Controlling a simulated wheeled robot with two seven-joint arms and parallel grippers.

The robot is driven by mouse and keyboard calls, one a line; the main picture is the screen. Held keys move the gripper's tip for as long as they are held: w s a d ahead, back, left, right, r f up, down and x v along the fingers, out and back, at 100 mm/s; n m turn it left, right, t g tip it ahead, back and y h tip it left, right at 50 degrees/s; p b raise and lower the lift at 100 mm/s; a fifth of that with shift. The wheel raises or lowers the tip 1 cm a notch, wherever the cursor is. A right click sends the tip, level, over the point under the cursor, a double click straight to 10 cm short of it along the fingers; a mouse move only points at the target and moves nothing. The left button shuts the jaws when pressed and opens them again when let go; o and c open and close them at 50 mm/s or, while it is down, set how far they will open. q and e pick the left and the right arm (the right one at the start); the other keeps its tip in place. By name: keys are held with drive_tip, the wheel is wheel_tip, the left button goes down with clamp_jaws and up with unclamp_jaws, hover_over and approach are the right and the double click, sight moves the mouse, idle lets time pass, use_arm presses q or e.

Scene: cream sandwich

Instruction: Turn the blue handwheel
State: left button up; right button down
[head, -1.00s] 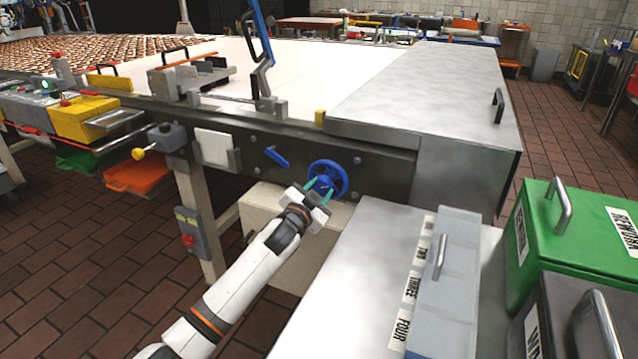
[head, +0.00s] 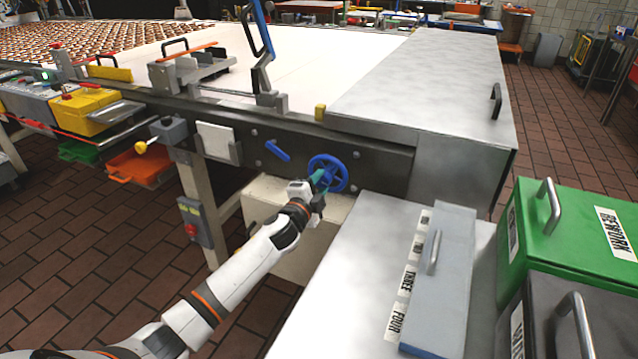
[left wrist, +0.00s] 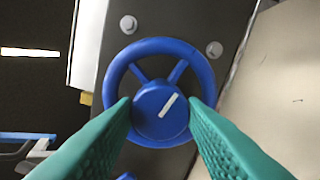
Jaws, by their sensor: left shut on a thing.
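The blue handwheel (head: 341,166) is mounted on the dark side rail of the conveyor table in the head view. In the left wrist view the blue handwheel (left wrist: 205,72) faces me, with a round hub bearing a slanted white mark and two visible spokes above it. My left gripper (head: 320,181) reaches it from below left. In the left wrist view the green fingers of my left gripper (left wrist: 160,106) stand either side of the hub, inside the rim, shut on it. My right gripper is not in view.
A blue lever (head: 277,150) sits left of the wheel on the rail. A cream box (head: 262,205) is below it.

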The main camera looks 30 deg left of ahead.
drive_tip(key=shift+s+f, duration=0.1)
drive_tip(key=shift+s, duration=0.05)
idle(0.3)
use_arm(q)
drive_tip(key=o, duration=1)
drive_tip(key=shift+s, duration=0.35)
drive_tip(key=s, duration=0.6)
drive_tip(key=shift+s+d+p, duration=0.25)
drive_tip(key=shift+s+p, duration=0.05)
drive_tip(key=shift+s, duration=0.1)
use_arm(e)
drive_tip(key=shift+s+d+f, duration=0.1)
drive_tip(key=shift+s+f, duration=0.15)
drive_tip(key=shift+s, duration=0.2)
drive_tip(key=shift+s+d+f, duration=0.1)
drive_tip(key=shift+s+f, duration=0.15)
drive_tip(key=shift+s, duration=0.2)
